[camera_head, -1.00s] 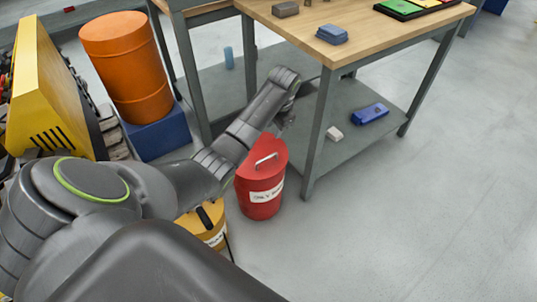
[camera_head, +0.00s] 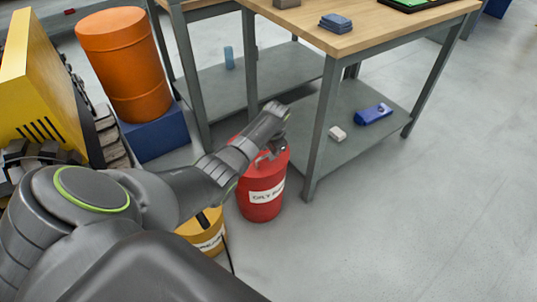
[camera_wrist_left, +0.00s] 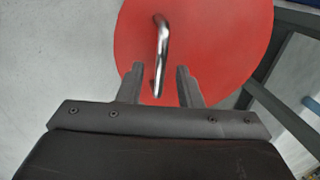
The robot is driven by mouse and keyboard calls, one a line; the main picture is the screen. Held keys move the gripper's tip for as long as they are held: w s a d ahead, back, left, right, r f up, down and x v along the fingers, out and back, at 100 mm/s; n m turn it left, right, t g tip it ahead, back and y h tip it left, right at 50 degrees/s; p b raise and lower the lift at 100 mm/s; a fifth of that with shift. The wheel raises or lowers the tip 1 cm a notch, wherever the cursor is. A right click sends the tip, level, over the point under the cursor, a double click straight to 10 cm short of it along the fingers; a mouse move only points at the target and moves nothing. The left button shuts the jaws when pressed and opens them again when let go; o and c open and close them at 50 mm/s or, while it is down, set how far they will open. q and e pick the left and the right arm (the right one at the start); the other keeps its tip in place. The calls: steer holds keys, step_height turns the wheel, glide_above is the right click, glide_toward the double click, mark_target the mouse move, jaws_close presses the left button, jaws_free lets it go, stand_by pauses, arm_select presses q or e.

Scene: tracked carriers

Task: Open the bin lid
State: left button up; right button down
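The red bin (camera_head: 262,197) stands on the floor beside the workbench, with a white label on its front. Its round red lid (camera_wrist_left: 225,40) is on and carries a metal bar handle (camera_wrist_left: 162,45). My left gripper (camera_wrist_left: 158,72) is open above the lid. In the left wrist view the handle's near end lies between its two fingers, with gaps on both sides. In the head view my left arm (camera_head: 240,145) covers part of the lid and handle. My right gripper is not in view.
A yellow bin (camera_head: 208,236) stands close to the red bin, partly behind my arm. The workbench leg (camera_head: 318,140) rises just right of the red bin. An orange drum (camera_head: 125,65) stands on a blue base at the left. The floor at the right is clear.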

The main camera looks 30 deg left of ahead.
arm_select(q)
steer(key=shift+f, duration=0.3)
steer(key=shift+c, duration=0.3)
jaws_close()
steer(key=shift+r, duration=0.1)
